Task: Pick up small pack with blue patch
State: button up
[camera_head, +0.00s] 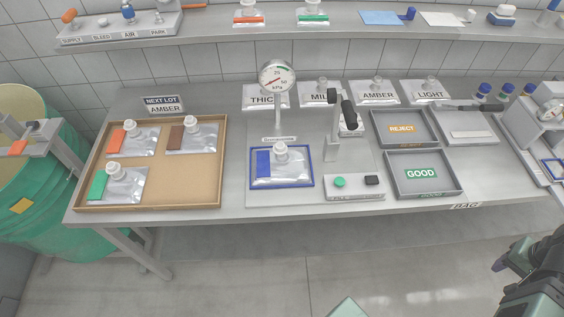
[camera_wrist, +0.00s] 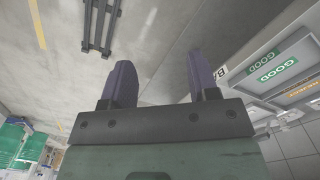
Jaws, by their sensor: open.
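The small pack with the blue patch (camera_head: 263,164) lies flat in a blue-rimmed frame (camera_head: 282,186) on the bench, below the pressure gauge (camera_head: 277,77). It is silvery, with a white capped spout near its top middle. My gripper (camera_head: 499,262) is at the lower right of the head view, in front of the bench and well away from the pack. In the wrist view my gripper (camera_wrist: 160,85) is open, with nothing between its two purple-grey fingers. The pack is not in the wrist view.
A cork-coloured tray (camera_head: 150,206) at left holds packs with orange, brown and green patches. A post with a black handle (camera_head: 348,115) stands right of the blue frame. A button box (camera_head: 355,193) sits in front. REJECT (camera_head: 402,142) and GOOD (camera_head: 424,188) trays look empty.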

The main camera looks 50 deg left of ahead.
jog(key=o, duration=0.4)
jog(key=shift+c, duration=0.2)
